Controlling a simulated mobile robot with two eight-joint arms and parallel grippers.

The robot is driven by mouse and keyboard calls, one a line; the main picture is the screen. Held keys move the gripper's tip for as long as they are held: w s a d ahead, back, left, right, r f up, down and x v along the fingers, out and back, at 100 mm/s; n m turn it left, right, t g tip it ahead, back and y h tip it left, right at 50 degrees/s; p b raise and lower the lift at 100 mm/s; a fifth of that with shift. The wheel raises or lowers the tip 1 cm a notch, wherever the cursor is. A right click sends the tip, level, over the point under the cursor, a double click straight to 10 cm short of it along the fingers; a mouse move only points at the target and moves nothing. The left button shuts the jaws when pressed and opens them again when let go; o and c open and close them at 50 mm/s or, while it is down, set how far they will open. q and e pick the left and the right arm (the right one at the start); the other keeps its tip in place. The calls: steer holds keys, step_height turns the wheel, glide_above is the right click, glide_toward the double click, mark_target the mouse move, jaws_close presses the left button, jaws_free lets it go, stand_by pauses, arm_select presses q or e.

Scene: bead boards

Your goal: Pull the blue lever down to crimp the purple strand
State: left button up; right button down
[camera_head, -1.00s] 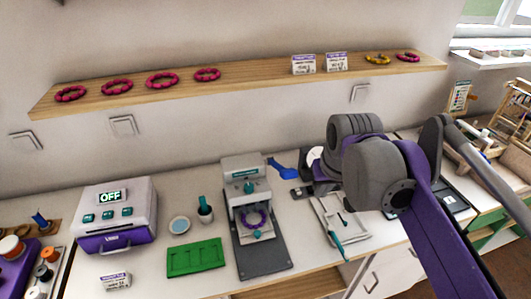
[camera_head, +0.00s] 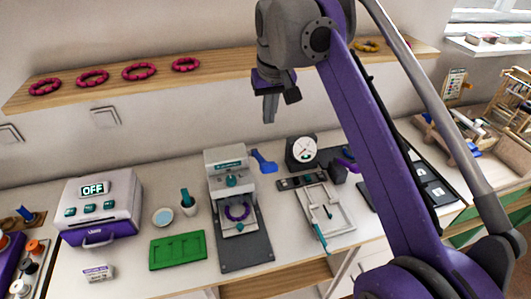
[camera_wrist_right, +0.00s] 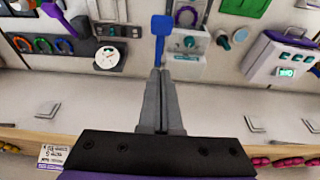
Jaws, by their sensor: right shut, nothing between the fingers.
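The crimping press (camera_head: 226,165) is a white machine on a dark grey base plate, standing on the counter. Its blue lever (camera_head: 264,162) sticks out at the upper right of the press, with a wide paddle end. The lever also shows in the right wrist view (camera_wrist_right: 161,27), just beyond my fingertips. My right gripper (camera_head: 269,110) is shut and empty, pointing down, above the lever in the picture. In the wrist view its fingertips (camera_wrist_right: 160,72) overlap the lever's lower end; contact is unclear.
A dial gauge (camera_head: 303,150) and a white tray (camera_head: 326,218) stand right of the press. A wooden shelf (camera_head: 215,77) with bead rings runs behind my gripper.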

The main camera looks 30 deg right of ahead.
steer(key=b+x, duration=0.1)
steer(key=x, duration=0.8)
steer(key=shift+f, duration=0.3)
steer(key=f, duration=0.1)
steer(key=s+f, duration=0.1)
steer(key=f, duration=0.1)
steer(key=shift+s+a, duration=0.15)
arm_select(q)
steer(key=shift+s+f, duration=0.3)
steer(key=shift+f, duration=0.6)
arm_select(e)
steer(key=shift+s+f, duration=0.25)
steer(key=shift+f, duration=0.2)
